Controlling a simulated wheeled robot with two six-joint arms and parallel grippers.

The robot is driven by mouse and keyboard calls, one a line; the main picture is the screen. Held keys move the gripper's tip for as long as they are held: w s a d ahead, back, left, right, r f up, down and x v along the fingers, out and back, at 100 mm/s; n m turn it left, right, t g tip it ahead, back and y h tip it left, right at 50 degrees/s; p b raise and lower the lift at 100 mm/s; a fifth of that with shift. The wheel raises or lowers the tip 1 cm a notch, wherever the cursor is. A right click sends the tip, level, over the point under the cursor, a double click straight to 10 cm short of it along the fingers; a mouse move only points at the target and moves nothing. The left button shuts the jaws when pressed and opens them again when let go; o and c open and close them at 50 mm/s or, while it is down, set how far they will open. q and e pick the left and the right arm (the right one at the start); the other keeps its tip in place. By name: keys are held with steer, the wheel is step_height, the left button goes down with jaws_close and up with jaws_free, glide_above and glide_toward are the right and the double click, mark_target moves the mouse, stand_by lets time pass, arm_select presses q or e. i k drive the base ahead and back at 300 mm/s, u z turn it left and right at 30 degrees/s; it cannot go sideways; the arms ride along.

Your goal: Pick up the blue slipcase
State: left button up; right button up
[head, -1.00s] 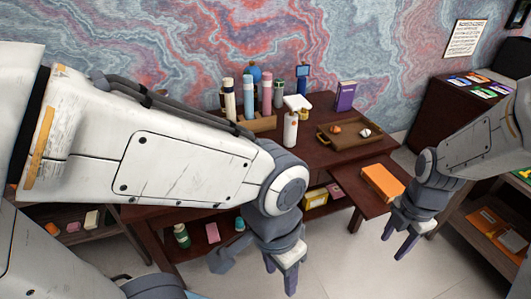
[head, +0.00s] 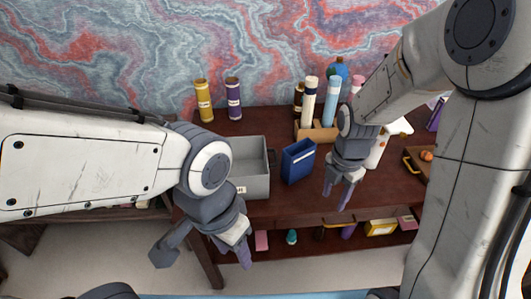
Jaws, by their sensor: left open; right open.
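The blue slipcase (head: 298,165) stands upright on the dark red-brown desk, just right of a grey bin. It has a white band on its front. My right gripper (head: 337,192) is open and empty, close to the right of the slipcase and apart from it in the picture. My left gripper (head: 203,256) is open and empty, lower left of the slipcase, in front of the desk and the bin.
The grey bin (head: 250,186) sits left of the slipcase, partly hidden by my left arm. Yellow (head: 204,100) and purple (head: 233,100) tubes stand behind it. A wooden rack (head: 312,132) holds tubes behind the slipcase. A lower shelf holds several small items.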

mark_target(297, 161)
steer(key=u, duration=0.15)
steer(key=i, duration=0.85)
steer(key=z, duration=0.1)
